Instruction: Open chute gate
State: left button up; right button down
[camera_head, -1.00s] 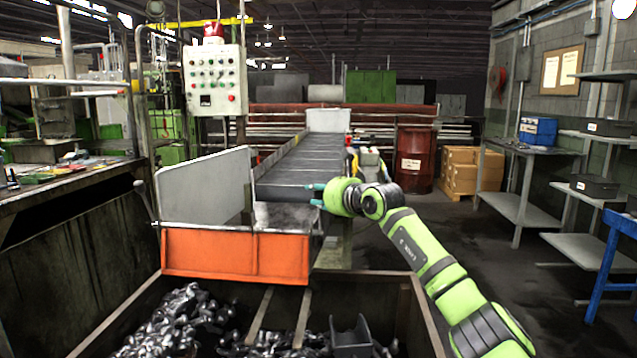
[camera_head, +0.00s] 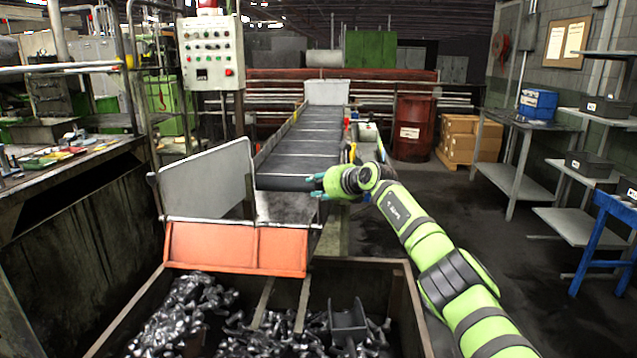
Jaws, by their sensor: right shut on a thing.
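The orange chute gate (camera_head: 236,246) hangs across the low end of the metal chute (camera_head: 285,209), above the scrap bin. Its lower edge is tilted outward over the bin. A grey side plate (camera_head: 208,183) stands at the chute's left, with a thin lever (camera_head: 155,190) beside it. My right gripper (camera_head: 312,187) is at the chute's right edge, by the conveyor's lower end. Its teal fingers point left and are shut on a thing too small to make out. My left gripper is not in view.
The conveyor (camera_head: 306,140) runs back from the chute. The bin (camera_head: 410,300) below holds many shiny metal pieces. A control box (camera_head: 212,52) stands behind at the left, a workbench (camera_head: 60,190) in front of it.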

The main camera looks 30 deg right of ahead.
jog(key=shift+d+r, duration=0.15)
jog(key=shift+r, duration=0.2)
jog(key=c, duration=1)
grip_release()
jog(key=shift+s+f, duration=0.1)
jog(key=v, duration=1.2)
